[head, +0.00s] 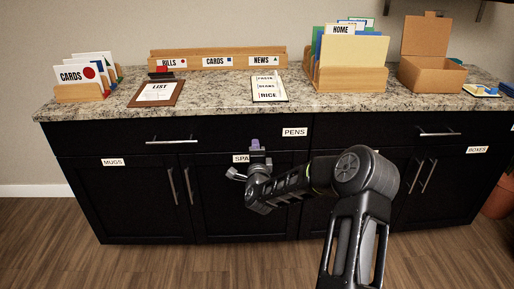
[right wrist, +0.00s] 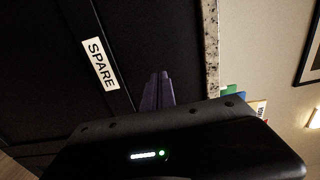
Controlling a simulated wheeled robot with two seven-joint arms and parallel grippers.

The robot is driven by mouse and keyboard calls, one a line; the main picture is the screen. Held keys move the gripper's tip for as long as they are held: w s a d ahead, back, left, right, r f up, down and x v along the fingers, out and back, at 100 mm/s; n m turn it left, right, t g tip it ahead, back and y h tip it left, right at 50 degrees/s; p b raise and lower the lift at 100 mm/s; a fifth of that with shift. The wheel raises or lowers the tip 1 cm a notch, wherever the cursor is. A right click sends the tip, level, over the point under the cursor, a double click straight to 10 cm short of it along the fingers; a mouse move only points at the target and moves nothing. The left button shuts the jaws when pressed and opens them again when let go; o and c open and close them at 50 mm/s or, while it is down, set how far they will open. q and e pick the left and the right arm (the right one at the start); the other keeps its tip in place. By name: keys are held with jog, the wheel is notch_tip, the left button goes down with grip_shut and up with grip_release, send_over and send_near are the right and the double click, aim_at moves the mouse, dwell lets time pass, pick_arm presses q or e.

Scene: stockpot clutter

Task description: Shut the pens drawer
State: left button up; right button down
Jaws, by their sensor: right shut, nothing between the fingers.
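The pens drawer (head: 225,132) is the wide black drawer at the upper left of the cabinet, with a PENS label (head: 294,132) at its right end and a bar handle (head: 171,141) left of its middle. Its front looks about flush with the cabinet; I cannot tell whether a small gap is left. My right gripper (head: 255,145) is shut and empty, its purple fingertips in front of the drawer's lower part, left of the label. The fingers (right wrist: 158,90) also show in the right wrist view, pointing at the black front; contact is unclear. My left gripper is out of view.
A SPARE label (right wrist: 100,64) marks the door below, partly hidden by my gripper in the head view. Another handled drawer (head: 437,133) is at right. The granite counter (head: 215,98) above holds card holders, a clipboard (head: 157,93), folders and an open cardboard box (head: 430,74).

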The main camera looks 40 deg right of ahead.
jog(key=v, duration=0.8)
jog(key=shift+s+a, duration=0.25)
jog(key=shift+s, duration=0.05)
jog(key=shift+f, duration=0.1)
